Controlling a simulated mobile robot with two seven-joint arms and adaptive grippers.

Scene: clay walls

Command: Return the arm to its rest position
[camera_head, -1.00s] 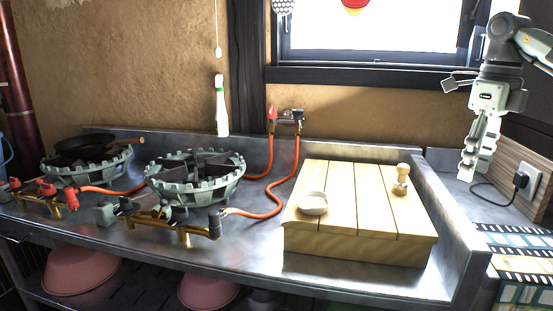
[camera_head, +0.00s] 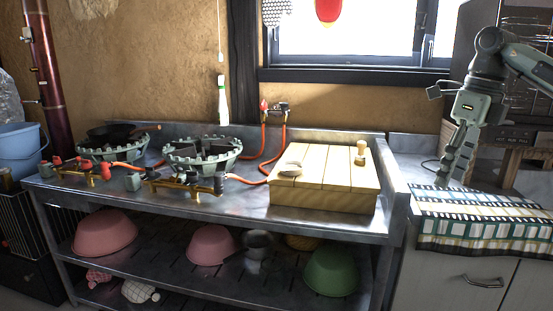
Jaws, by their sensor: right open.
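My right gripper (camera_head: 458,158) hangs at the right of the head view with its fingers pointing down. It is open, with nothing seen between its fingers. It shows in front of the counter to the right of the steel table, above the patterned cloth in the picture. My right arm comes in from the right edge, bent at the elbow. My left gripper does not show.
A steel table (camera_head: 232,206) bears two gas burners (camera_head: 203,158) and a wooden board (camera_head: 322,185) with a small bowl (camera_head: 291,168) and a wooden stamp-like piece (camera_head: 360,153). A patterned cloth (camera_head: 480,222) hangs over the right counter. Bowls (camera_head: 332,272) stand on the lower shelf.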

